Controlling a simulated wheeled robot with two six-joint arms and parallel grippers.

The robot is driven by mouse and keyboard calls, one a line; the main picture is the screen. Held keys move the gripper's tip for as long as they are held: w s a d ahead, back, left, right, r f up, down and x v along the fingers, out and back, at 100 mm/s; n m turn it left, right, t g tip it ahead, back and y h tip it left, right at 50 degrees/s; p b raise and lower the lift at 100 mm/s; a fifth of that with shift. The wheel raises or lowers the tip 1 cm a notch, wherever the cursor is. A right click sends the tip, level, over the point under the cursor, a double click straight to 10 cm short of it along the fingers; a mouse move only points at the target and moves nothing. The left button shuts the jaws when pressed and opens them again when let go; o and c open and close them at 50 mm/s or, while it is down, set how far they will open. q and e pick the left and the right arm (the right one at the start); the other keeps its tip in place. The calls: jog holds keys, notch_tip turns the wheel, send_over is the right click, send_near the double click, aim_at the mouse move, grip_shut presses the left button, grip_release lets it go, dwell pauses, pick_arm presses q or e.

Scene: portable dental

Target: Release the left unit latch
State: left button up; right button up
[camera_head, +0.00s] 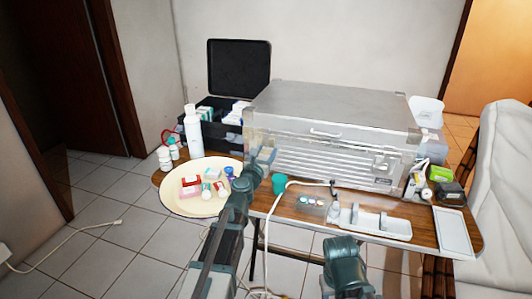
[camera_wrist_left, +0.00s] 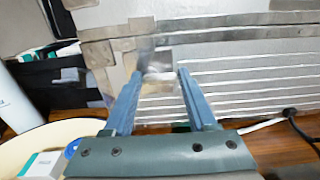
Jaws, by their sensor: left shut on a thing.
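The silver metal unit (camera_head: 325,128) stands on the wooden table, its louvred front facing me. Its left latch (camera_wrist_left: 157,64) is a small shiny metal piece near the left end of the front, below the lid seam. My left gripper (camera_head: 262,152) reaches up to this corner in the head view and hides the latch there. In the left wrist view my left gripper (camera_wrist_left: 157,76) has its two blue fingers on either side of the latch, shut on it. The unit's right latch (camera_head: 383,162) shows at the right of the front. My right gripper is not in view.
A round cream tray (camera_head: 180,205) with small items lies left of my left arm, near a white bottle (camera_head: 193,132). An open black case (camera_head: 238,68) stands behind. A green cup (camera_head: 279,184), a cable and a white tray (camera_head: 375,230) lie before the unit.

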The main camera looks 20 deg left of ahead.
pick_arm(q)
jog(key=c, duration=0.4)
jog(key=shift+c, duration=0.2)
jog(key=m, duration=0.3)
jog(key=shift+f+m+b, duration=0.3)
jog(key=shift+m, duration=0.1)
jog(key=shift+a+f+m+b, duration=0.15)
jog(key=shift+f+m+b, duration=0.1)
jog(key=shift+m, duration=2.1)
jog(key=shift+a+f+m+b, duration=0.1)
jog(key=shift+f+m+b, duration=0.15)
jog(key=shift+m, duration=2.15)
jog(key=shift+a+f+m+b, duration=0.15)
jog(key=shift+f+m+b, duration=0.1)
jog(key=shift+m, duration=2.1)
jog(key=o, duration=1.4)
jog(key=shift+c, duration=0.2)
